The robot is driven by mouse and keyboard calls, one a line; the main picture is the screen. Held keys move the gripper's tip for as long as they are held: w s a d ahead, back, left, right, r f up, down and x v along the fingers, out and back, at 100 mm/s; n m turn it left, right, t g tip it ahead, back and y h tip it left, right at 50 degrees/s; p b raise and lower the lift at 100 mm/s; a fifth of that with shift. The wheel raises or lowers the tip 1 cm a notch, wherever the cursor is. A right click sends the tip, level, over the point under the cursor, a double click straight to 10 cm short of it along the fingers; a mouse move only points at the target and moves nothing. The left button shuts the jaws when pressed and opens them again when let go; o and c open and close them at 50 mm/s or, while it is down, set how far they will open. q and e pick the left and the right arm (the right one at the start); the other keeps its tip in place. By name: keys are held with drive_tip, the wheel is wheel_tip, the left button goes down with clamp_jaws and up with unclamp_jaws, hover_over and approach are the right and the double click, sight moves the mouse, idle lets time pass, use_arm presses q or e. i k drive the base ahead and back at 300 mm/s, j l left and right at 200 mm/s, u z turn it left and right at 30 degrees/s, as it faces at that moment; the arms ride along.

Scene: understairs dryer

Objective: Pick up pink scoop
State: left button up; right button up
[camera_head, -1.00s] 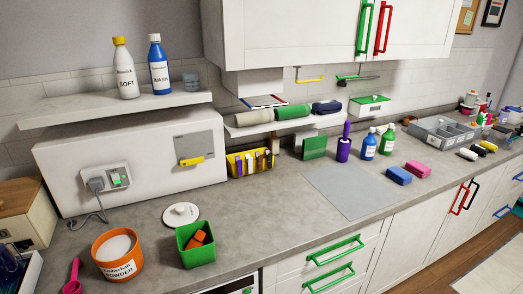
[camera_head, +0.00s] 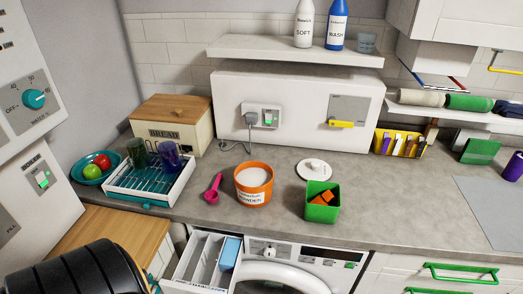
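The pink scoop (camera_head: 213,190) lies on the grey worktop, just left of the orange powder tub (camera_head: 254,196). The tub is open and filled with white powder. A small gap of worktop shows between scoop and tub. A black rounded part at the bottom left seems to be part of my own arm. Neither my left nor my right gripper shows in the head view.
Left of the scoop stands a teal-and-white drying tray (camera_head: 148,188) with two glasses. A green bin (camera_head: 322,205) and a white lid (camera_head: 313,170) are on the right. The open detergent drawer (camera_head: 206,262) juts out below the worktop.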

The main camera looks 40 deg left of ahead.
sight(211, 196)
drive_tip(key=u, duration=1.7)
